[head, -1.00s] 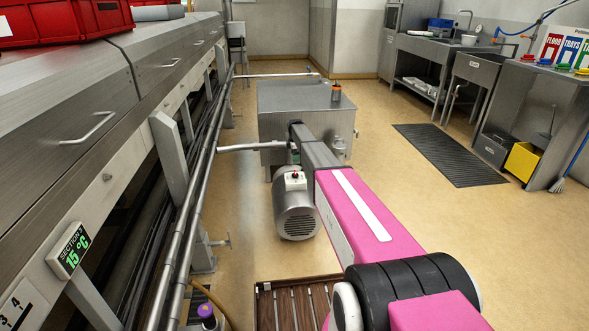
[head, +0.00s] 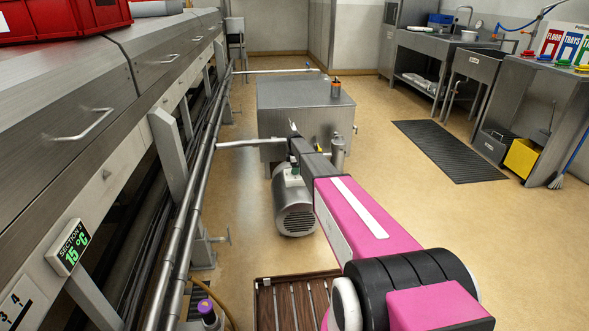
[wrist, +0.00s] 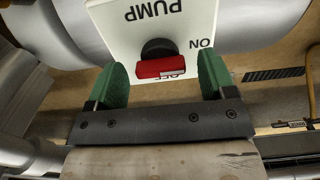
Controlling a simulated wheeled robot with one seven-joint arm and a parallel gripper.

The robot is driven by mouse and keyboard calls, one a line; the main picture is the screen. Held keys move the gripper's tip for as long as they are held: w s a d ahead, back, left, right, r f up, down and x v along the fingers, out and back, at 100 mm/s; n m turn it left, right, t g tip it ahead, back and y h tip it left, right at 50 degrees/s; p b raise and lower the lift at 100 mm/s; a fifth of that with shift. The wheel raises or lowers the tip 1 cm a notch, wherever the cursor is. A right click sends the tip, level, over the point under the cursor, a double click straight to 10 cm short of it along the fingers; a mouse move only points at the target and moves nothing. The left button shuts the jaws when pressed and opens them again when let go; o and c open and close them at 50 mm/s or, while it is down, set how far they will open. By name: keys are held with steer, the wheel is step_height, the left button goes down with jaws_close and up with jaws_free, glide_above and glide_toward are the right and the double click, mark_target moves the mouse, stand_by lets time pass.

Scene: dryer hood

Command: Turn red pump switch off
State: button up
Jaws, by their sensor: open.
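The red pump switch (wrist: 160,68) is a bar-shaped handle on a dark round base, on a white plate (wrist: 135,20) marked PUMP, ON and OFF. The lettering is upside down in the wrist view. The bar lies roughly crosswise, partly covering OFF; its paler end is at the right, with ON above and to the right. My gripper (wrist: 161,76) is open, with one green finger on each side of the bar and visible gaps between. I cannot tell whether the fingertips reach the bar's depth. In the head view the switch is hidden; the pump motor (head: 296,212) shows below my arm.
A steel tank (head: 300,105) stands behind the motor. Long pipes (head: 190,200) and the steel machine (head: 70,120) run along the left. A slatted wooden rack (head: 265,310) lies in front. The floor to the right is clear up to a dark mat (head: 450,150).

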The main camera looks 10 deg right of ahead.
steer(key=c, duration=0.9)
steer(key=shift+c, duration=0.2)
steer(key=shift+m, duration=0.3)
steer(key=m, duration=0.3)
steer(key=shift+m, duration=0.3)
steer(key=m, duration=0.4)
steer(key=shift+m, duration=0.3)
steer(key=m, duration=0.4)
steer(key=shift+m, duration=2.5)
